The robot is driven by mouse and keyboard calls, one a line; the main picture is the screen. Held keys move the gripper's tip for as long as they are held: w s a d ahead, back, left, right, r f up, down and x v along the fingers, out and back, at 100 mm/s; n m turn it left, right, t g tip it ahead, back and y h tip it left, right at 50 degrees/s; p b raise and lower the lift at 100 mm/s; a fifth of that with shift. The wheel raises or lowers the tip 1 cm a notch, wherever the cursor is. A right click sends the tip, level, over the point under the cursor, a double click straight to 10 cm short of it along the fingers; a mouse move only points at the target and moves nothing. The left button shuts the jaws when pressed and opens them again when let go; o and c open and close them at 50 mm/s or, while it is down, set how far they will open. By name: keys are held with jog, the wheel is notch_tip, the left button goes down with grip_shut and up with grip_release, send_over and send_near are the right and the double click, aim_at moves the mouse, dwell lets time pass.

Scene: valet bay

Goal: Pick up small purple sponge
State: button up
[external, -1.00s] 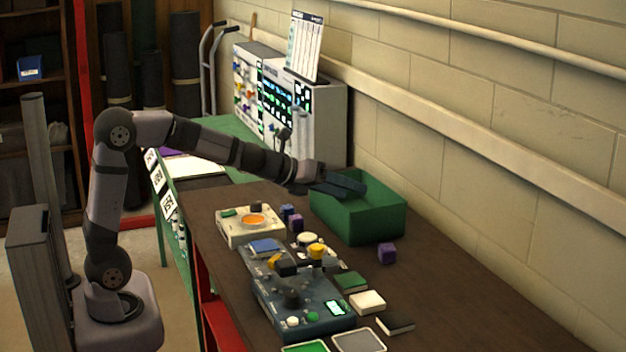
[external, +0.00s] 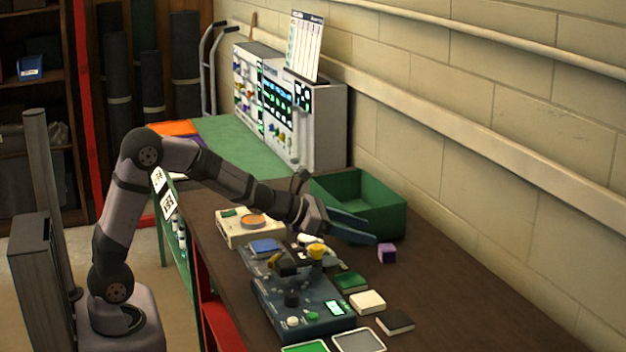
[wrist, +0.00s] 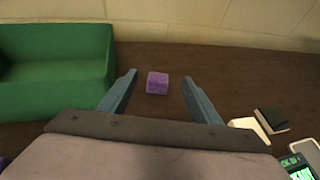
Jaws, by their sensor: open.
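The small purple sponge (external: 387,253) is a little cube lying on the brown bench top, just right of the green bin. In the wrist view the sponge (wrist: 157,83) sits between and a little beyond the two fingertips, nearer the left one. My gripper (external: 374,240) is open and empty, with its blue-grey fingers stretched toward the sponge and apart from it. In the wrist view my gripper (wrist: 159,76) shows both fingers spread wide.
The open green bin (external: 385,219) stands to the left of the sponge, close to my left finger in the wrist view. A blue control box (external: 275,297), a white block (external: 367,302) and a dark block (external: 395,323) lie in front. The wall runs behind. Bare bench lies right of the sponge.

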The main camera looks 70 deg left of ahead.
aim_at(383, 247)
jog(key=shift+f, duration=1.4)
jog(key=shift+p+x, duration=1.25)
jog(key=shift+x, duration=2.45)
jog(key=shift+r, duration=0.1)
jog(key=c, duration=1.1)
